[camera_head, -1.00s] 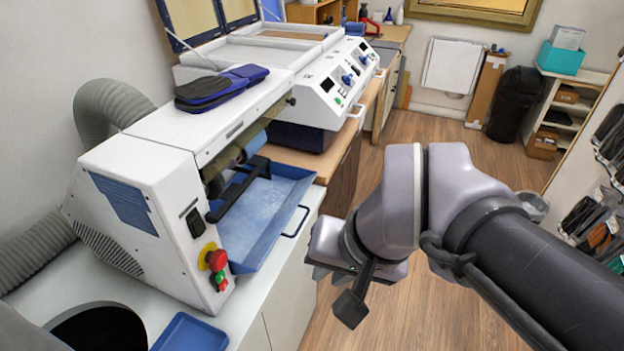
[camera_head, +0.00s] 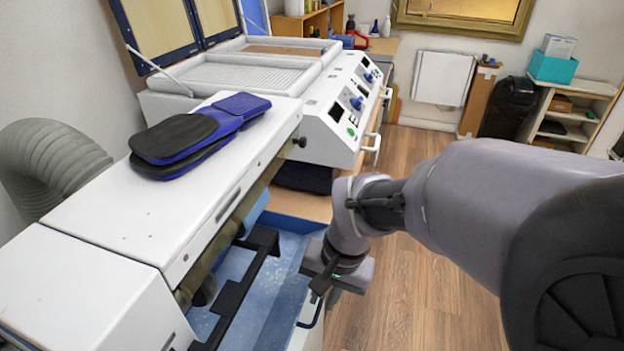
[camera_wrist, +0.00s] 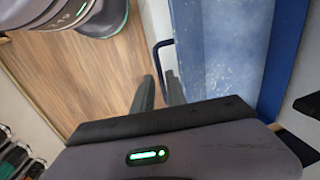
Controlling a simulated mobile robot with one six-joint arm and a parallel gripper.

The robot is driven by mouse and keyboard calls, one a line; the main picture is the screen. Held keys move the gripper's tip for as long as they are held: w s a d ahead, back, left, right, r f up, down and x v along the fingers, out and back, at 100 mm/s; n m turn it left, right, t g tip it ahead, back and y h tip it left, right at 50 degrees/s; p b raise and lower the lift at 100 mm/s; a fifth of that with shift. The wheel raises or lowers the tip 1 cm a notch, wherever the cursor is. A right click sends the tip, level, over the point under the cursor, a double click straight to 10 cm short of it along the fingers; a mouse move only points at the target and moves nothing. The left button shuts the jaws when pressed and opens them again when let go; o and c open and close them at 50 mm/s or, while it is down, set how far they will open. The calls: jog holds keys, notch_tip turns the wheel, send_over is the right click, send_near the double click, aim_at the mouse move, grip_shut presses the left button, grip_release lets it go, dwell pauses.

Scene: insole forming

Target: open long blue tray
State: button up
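The long blue tray (camera_head: 262,300) sits low in the front of the white machine, its pale dusty inside showing. A thin dark handle (camera_head: 314,313) stands out from its outer side. In the wrist view the tray (camera_wrist: 223,55) fills the right of centre, and the handle (camera_wrist: 158,62) lies along its left edge. My gripper (camera_head: 322,287) is just above the handle in the head view. In the wrist view its two dark fingers (camera_wrist: 159,92) are a little apart, pointing at the handle, and I see nothing held between them. Whether they touch the handle is unclear.
A dark bar (camera_head: 238,290) runs above the tray. Blue and black insoles (camera_head: 185,138) lie on the white machine (camera_head: 120,210). A second white machine (camera_head: 330,100) with knobs stands beyond. Wooden floor (camera_head: 425,285) is free to the right of the tray.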

jog(key=shift+w+a+f, duration=0.1)
jog(key=shift+a+f, duration=0.05)
jog(key=shift+f, duration=0.55)
jog(key=shift+c, duration=0.5)
grip_shut()
dwell(0.4)
